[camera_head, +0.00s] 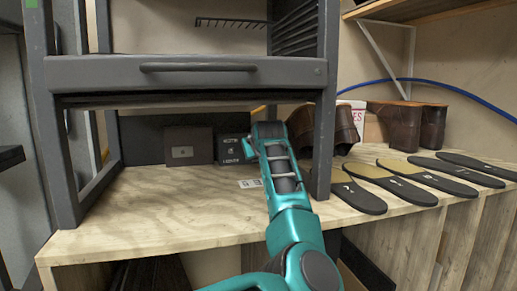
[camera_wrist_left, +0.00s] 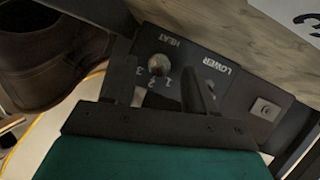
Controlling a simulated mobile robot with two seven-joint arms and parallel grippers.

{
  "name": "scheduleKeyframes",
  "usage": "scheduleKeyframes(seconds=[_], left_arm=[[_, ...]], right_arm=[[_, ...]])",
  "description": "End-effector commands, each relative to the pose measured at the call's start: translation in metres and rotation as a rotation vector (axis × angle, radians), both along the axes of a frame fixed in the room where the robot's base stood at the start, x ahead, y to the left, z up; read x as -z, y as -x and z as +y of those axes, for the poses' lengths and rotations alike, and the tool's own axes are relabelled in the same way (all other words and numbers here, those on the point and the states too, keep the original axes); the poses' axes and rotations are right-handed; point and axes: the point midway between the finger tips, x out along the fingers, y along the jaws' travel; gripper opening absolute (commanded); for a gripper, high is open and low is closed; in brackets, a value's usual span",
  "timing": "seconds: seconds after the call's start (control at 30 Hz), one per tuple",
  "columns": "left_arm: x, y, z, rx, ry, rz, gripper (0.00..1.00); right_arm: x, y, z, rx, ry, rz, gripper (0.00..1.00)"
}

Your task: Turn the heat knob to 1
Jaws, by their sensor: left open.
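The heat knob (camera_wrist_left: 158,65) is a small round knob on a dark control panel (camera_wrist_left: 232,92) in the left wrist view, beside the word HEAT and the numbers 1, 2 and 3. Which number it points to is not clear. My left gripper (camera_wrist_left: 160,60) is open, with its two dark fingers on either side of the knob in that view; contact is not visible. In the head view, my left gripper (camera_head: 267,130) is at the right end of the panel (camera_head: 231,149) under the machine, and the knob is hidden there. My right gripper is not in view.
The grey machine frame (camera_head: 190,75) stands over the wooden bench (camera_head: 150,215), with a leg (camera_head: 322,150) close right of my arm. Brown shoes (camera_head: 340,128) stand behind that leg. Several soles (camera_head: 400,187) lie at right. The bench's left part is clear.

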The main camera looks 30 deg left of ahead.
Motion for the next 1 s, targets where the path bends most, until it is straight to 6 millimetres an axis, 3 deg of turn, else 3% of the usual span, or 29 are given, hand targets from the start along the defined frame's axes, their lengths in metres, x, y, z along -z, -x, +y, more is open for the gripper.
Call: scheduleKeyframes(seconds=[0.5, 1.0], left_arm=[[0.0056, -0.0106, 0.0093, 0.0, 0.001, -0.001, 0.55], [0.0057, -0.0106, 0.0091, 0.0, 0.0, 0.0, 0.09]], right_arm=[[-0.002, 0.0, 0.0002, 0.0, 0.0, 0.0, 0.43], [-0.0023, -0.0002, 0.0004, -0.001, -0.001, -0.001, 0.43]])
